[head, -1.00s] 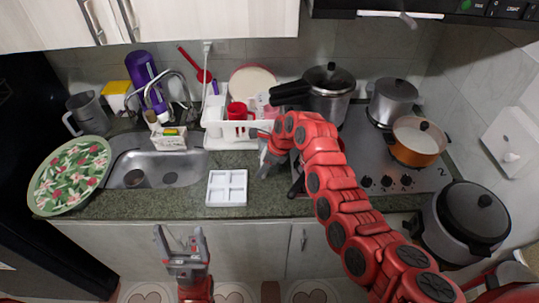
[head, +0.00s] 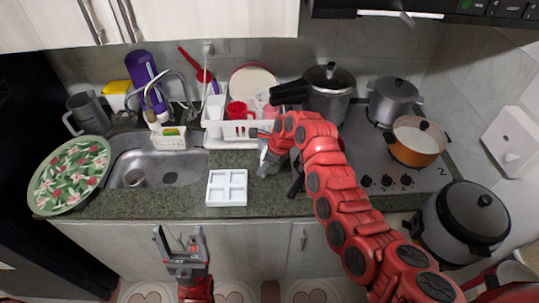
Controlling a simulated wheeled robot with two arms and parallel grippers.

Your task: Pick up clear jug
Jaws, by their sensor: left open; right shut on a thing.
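A grey see-through jug (head: 88,113) with a handle on its left stands upright on the counter at the far left, behind a floral plate. My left gripper (head: 178,236) is open and empty, low in front of the cabinet doors and well away from the jug. My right gripper (head: 264,164) is over the counter between the dish rack and the stove, far to the right of the jug. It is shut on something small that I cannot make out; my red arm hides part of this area.
The green floral plate (head: 70,176) and the sink (head: 155,172) lie near the jug. A white tray (head: 227,188) is on the front counter, the dish rack (head: 240,130) behind it. Pots, including an orange one (head: 416,148), stand on the stove at right.

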